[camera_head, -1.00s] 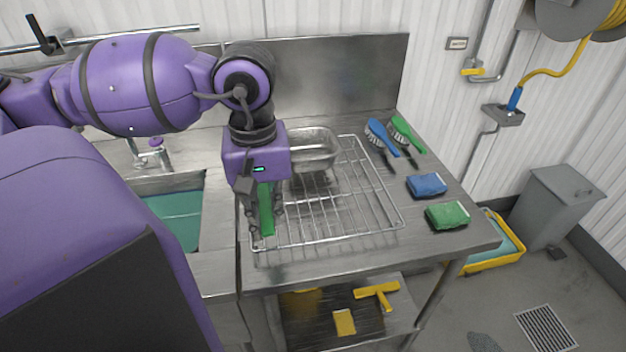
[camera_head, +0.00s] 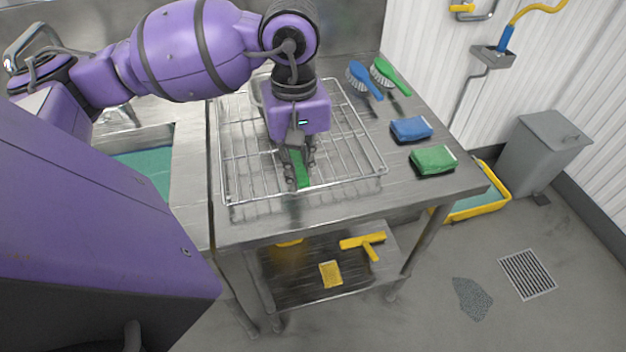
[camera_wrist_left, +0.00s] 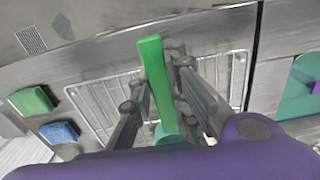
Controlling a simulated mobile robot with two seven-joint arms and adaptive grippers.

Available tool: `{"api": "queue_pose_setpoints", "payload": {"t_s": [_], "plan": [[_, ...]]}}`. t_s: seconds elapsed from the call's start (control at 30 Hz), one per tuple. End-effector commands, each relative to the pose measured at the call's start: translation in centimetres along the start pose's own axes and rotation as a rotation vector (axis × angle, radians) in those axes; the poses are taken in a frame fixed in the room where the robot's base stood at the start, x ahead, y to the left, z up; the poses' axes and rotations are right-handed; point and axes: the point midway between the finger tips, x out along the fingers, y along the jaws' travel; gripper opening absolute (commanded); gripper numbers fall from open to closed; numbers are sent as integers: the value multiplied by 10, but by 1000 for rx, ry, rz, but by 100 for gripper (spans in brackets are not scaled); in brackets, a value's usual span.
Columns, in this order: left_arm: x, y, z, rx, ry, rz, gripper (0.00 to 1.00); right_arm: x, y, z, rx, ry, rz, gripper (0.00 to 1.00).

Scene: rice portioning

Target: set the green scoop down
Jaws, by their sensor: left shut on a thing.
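The green scoop (camera_head: 302,170) is between the fingers of my left gripper (camera_head: 299,174), which is shut on its handle. The gripper points down over the front middle part of the wire rack (camera_head: 350,180). In the left wrist view the green handle (camera_wrist_left: 156,75) stands out lengthwise between the two fingers (camera_wrist_left: 160,95), with a rounded green part near the palm. The rack bars show behind it. I cannot tell whether the scoop touches the rack. My right gripper is not in view.
A blue brush (camera_head: 361,77) and a green brush (camera_head: 388,73) lie at the back right. A blue sponge (camera_head: 411,129) and a green sponge (camera_head: 433,160) lie right of the rack. A sink (camera_head: 150,165) is at the left. Yellow tools (camera_head: 362,243) lie on the lower shelf.

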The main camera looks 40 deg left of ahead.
Motion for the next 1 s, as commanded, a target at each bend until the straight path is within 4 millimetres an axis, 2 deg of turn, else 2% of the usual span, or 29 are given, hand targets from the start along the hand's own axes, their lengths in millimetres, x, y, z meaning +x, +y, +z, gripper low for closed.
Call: {"api": "queue_pose_setpoints", "payload": {"t_s": [0.1, 0.33, 0.53, 0.97, 1.0], "plan": [[16, 15, -2, 0, -1, 3, 0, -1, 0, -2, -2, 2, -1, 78], [33, 28, -6, 0, -1, 2, 0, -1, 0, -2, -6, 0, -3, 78], [59, 27, -6, -1, 1, 1, 0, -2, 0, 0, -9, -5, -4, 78], [68, 27, -6, -1, 2, 0, 0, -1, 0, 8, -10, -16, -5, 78], [67, 27, -6, -1, 2, 1, 20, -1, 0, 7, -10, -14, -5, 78]]}}
